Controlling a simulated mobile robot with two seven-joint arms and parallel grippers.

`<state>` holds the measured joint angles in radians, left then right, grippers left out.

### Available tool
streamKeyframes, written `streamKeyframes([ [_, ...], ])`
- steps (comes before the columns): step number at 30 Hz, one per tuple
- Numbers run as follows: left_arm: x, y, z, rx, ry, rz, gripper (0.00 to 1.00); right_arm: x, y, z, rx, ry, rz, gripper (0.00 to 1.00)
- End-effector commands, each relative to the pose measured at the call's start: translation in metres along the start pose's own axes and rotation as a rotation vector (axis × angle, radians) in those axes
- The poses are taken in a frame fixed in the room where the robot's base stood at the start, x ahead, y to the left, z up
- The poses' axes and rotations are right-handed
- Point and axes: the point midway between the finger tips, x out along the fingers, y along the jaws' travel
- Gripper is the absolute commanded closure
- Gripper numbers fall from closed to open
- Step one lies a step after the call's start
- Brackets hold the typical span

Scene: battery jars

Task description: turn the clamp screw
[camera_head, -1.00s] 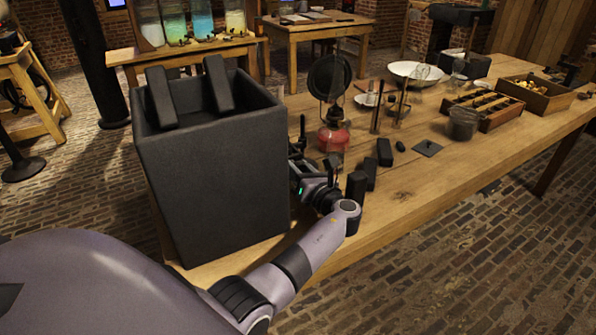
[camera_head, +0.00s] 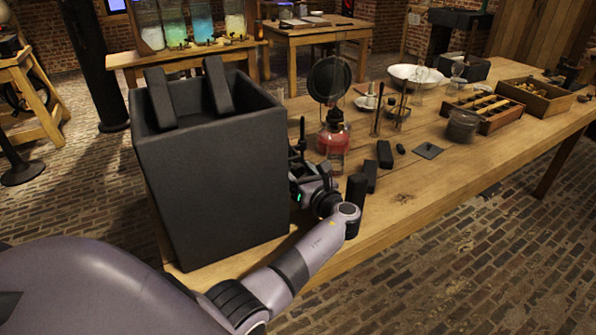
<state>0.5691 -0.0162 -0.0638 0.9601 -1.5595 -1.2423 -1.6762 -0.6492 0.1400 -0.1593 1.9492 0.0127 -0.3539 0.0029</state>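My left arm reaches from the lower left past the large black box (camera_head: 215,170). My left gripper (camera_head: 301,160) is at the box's right side, low over the table. It is small, dark and partly hidden by the box, so I cannot tell whether its fingers are open or shut or touch anything. A thin dark upright piece (camera_head: 302,132) stands at the gripper; I cannot tell whether it is a finger or part of a clamp. I cannot make out the clamp screw. My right gripper is not in view.
A red-based lamp (camera_head: 333,140) with a round dark disc stands just beyond the gripper. A divided wooden tray (camera_head: 487,112) is farther right. The table's front right is clear.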

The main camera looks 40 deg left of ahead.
Motion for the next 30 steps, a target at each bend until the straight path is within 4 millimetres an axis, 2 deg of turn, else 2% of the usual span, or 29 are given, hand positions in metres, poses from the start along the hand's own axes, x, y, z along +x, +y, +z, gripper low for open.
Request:
streamKeyframes([
  [9,-0.003,-0.001,0.002,-0.002,-0.004,-0.002,0.38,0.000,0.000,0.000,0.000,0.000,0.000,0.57],
  [11,-0.009,-0.001,0.002,-0.002,-0.004,-0.002,0.38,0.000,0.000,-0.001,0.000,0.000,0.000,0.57],
  [21,-0.061,-0.001,0.001,-0.002,-0.001,-0.002,0.38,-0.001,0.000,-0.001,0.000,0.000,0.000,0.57],
  [25,-0.070,0.000,0.001,-0.002,-0.002,-0.001,0.38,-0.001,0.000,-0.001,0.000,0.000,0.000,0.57],
  [30,-0.072,0.000,0.002,-0.002,-0.003,0.000,0.38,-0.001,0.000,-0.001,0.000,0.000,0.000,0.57],
])
